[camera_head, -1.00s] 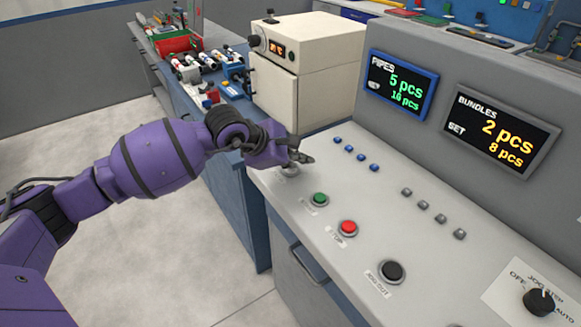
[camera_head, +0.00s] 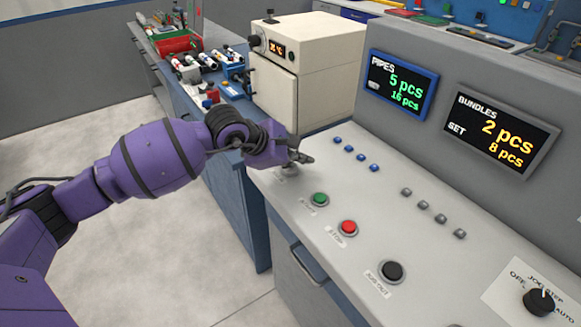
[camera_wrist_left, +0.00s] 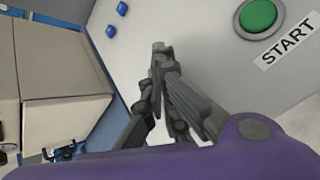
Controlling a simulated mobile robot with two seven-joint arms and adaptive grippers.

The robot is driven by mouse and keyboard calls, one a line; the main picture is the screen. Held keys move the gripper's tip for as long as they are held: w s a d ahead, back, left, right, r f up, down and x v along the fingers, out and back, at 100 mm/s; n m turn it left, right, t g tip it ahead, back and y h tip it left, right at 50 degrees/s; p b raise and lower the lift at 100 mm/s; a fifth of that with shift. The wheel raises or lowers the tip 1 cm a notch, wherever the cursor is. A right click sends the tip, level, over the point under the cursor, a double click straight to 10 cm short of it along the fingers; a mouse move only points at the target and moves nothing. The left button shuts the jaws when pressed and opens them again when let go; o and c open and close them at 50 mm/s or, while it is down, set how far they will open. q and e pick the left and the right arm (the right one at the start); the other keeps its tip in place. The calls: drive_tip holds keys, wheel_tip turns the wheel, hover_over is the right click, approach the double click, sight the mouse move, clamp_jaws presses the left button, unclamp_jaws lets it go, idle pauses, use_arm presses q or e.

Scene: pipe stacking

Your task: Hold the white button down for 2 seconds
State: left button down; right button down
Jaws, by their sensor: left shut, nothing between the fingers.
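My left gripper (camera_head: 304,158) is at the far left end of the grey control panel (camera_head: 335,208), over the spot where the white button (camera_head: 288,173) sits. The button is mostly hidden under the gripper, so I cannot tell whether it is pressed. In the left wrist view the gripper's fingers (camera_wrist_left: 160,50) are shut together with nothing between them, low over the panel surface. A green button (camera_head: 319,199) marked START is beside it; it also shows in the left wrist view (camera_wrist_left: 259,16). My right gripper is not in view.
A red button (camera_head: 348,228) and a black button (camera_head: 392,271) follow along the panel's front edge. Small blue buttons (camera_head: 361,157) lie behind the gripper. Two displays (camera_head: 401,83) (camera_head: 500,130) are on the upright panel. A cream oven-like box (camera_head: 305,70) stands behind.

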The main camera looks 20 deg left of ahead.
sight(297, 173)
use_arm(q)
drive_tip(key=shift+r+p, duration=0.35)
drive_tip(key=shift+r, duration=0.45)
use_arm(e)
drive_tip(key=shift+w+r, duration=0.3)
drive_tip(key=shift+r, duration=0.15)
use_arm(q)
drive_tip(key=shift+r, duration=0.1)
